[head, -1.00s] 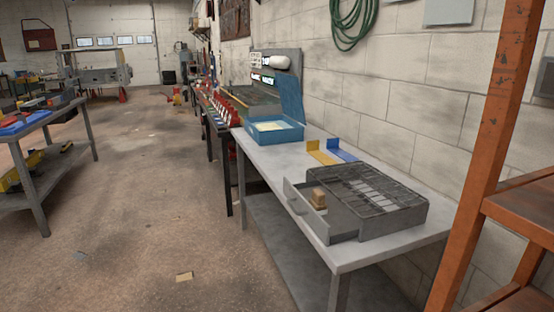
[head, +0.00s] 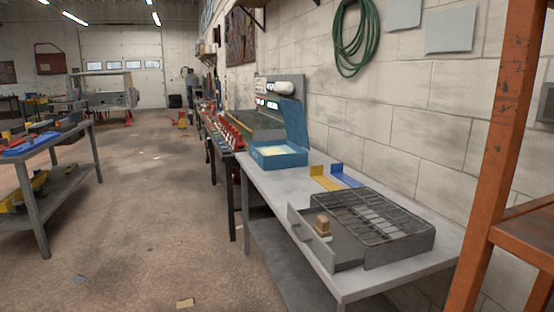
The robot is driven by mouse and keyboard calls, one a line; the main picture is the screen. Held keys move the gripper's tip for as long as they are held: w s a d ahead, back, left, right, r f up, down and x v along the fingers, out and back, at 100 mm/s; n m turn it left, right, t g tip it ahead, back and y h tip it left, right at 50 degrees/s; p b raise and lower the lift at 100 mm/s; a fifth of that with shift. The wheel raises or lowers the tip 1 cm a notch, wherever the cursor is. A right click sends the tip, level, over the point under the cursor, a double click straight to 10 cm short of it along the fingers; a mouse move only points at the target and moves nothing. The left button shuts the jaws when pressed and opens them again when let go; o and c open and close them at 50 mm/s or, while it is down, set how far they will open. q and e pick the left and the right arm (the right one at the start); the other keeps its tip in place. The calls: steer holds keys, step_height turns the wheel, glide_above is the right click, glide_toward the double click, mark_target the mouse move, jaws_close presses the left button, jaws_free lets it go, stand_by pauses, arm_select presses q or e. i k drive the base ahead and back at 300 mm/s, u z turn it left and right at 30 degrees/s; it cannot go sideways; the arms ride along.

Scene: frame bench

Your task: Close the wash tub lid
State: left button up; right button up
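The wash tub is a blue box (head: 278,158) at the far end of the grey bench in the head view. Its blue lid (head: 294,120) stands open, raised upright along the wall side. Something pale yellow (head: 276,152) shows inside the tub. Neither of my grippers shows in this view.
The bench (head: 268,186) also carries a yellow bracket (head: 325,180), a blue bracket (head: 346,178) and a grey unit with a wire rack (head: 390,225). Its drawer is open and holds a wooden block (head: 323,226). An orange shelf post (head: 510,140) stands at right.

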mark_target(293, 112)
steer(key=u, duration=0.45)
steer(key=i, duration=0.6)
steer(key=u, duration=1)
steer(key=i, duration=1.55)
steer(key=z, duration=0.8)
steer(key=i, duration=1.05)
steer(key=z, duration=0.9)
